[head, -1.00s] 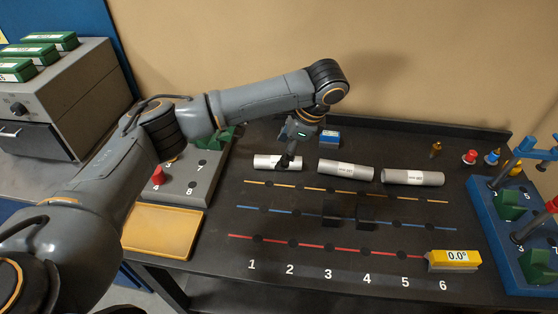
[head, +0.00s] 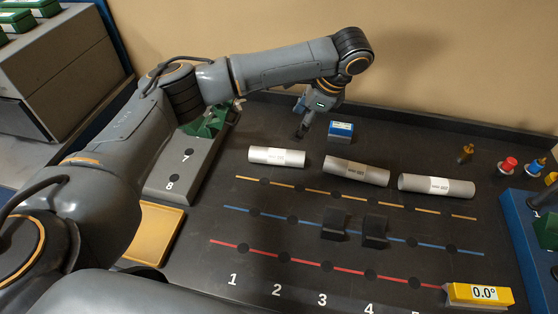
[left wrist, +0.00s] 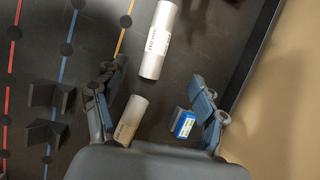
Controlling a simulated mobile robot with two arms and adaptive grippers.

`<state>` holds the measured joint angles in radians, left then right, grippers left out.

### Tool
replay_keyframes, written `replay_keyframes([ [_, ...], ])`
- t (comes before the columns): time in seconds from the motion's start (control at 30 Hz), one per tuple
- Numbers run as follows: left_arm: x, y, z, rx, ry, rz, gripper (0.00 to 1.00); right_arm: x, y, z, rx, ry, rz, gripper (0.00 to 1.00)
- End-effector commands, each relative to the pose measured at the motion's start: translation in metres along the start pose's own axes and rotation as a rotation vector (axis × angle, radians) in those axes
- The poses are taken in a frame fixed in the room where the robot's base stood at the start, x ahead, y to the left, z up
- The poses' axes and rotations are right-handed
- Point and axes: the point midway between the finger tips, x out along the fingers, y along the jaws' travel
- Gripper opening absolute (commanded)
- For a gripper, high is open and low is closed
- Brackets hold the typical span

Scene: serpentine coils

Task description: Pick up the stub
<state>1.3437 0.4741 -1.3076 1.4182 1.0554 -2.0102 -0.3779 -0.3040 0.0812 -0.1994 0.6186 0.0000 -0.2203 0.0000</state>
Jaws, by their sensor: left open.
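Three pale labelled tubes lie in a row on the dark table. No label reads "stub"; the shortest is the left tube (head: 277,156), which also shows at the top of the left wrist view (left wrist: 157,40). The middle tube (head: 357,172) is partly hidden by my gripper body in the left wrist view (left wrist: 132,118). The right tube (head: 436,186) is the longest. My left gripper (head: 302,132) is open and empty, above the table just behind the left tube's right end. Its spread fingers show in the left wrist view (left wrist: 147,92). My right gripper is out of view.
A small blue block (head: 341,131) stands right of my gripper. Two black V-blocks (head: 334,224) stand near the blue line. A yellow 0.0° gauge (head: 480,293) is front right, a yellow tray (head: 155,233) left. The back ledge (head: 440,122) and wall are close behind.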

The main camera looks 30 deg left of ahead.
Motion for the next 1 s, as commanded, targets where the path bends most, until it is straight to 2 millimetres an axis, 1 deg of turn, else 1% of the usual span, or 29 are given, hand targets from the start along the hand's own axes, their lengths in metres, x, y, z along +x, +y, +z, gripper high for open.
replay_keyframes([
  [0.03,0.012,0.002,-0.005,0.000,0.000,0.000,0.71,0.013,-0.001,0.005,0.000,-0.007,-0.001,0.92],
  [0.1,0.019,0.003,-0.008,0.000,0.000,0.000,0.71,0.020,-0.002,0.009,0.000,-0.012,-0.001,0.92],
  [0.2,0.027,0.005,-0.011,0.000,0.000,0.000,0.71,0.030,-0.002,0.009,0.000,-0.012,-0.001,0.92],
  [0.27,0.029,0.005,-0.012,0.000,0.000,0.000,0.71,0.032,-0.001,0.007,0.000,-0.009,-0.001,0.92],
  [0.37,0.039,0.005,-0.013,0.000,0.001,0.001,0.71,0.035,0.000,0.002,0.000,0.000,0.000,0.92],
  [0.5,0.066,0.006,-0.013,0.000,-0.001,0.005,0.71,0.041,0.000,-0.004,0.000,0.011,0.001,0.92],
  [0.63,0.090,0.006,-0.012,-0.001,0.000,0.003,0.71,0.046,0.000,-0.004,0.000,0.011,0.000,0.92],
  [0.7,0.098,0.005,-0.011,-0.001,-0.002,0.002,0.71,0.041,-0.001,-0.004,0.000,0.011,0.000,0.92],
  [1.0,0.123,0.004,-0.010,-0.001,-0.002,0.002,0.71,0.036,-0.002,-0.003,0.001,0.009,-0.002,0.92],
])
